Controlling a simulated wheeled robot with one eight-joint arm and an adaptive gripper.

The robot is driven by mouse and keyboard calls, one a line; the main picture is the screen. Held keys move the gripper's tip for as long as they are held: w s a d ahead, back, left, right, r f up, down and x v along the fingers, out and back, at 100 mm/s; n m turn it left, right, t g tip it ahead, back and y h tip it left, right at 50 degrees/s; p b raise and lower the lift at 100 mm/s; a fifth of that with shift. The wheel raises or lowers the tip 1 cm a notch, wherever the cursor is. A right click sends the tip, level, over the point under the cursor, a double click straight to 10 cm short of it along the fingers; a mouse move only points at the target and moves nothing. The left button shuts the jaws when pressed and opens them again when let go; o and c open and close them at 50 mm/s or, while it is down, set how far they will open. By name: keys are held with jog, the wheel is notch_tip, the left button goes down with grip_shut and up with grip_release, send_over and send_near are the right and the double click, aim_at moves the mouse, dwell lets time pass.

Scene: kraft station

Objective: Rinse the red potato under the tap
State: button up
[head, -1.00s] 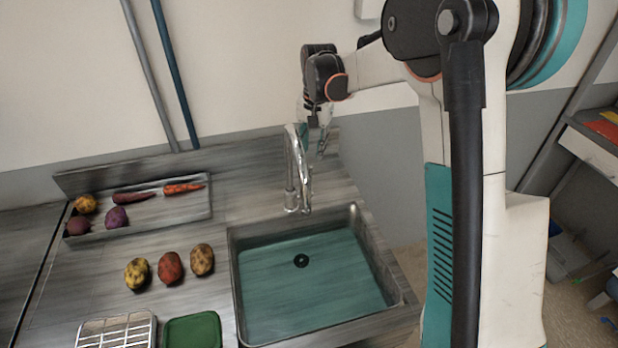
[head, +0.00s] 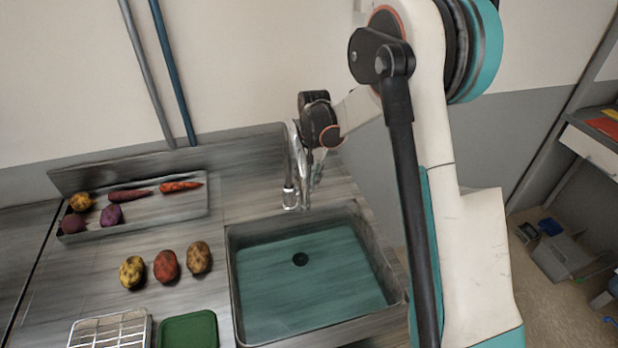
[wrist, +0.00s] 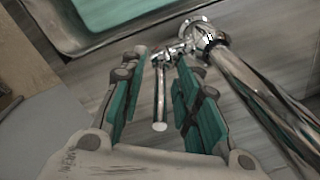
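The red potato (head: 166,265) lies on the counter left of the sink, between a yellow potato (head: 132,271) and a brown one (head: 198,257). The chrome tap (head: 291,190) stands at the sink's back edge; no stream of water shows under it. My gripper (wrist: 163,58) is open, with teal fingers on either side of the tap's thin lever (wrist: 160,105). I cannot tell whether a finger touches the lever. In the head view the gripper is behind the tap and largely hidden. The sink (head: 236,290) has a teal bottom with a dark drain.
A tray (head: 182,214) with several vegetables stands at the back left. A wire rack (head: 108,334) and a green board (head: 189,331) lie at the counter's front. The tap's thick body (wrist: 255,85) is close to the right finger. The wall is close behind.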

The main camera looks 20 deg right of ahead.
jog(key=shift+c, duration=0.3)
grip_shut()
jog(key=shift+s+t+b, duration=0.3)
jog(key=shift+t, duration=0.5)
jog(key=shift+r, duration=0.1)
jog(key=shift+o, duration=0.2)
grip_release()
jog(key=shift+w+d, duration=0.1)
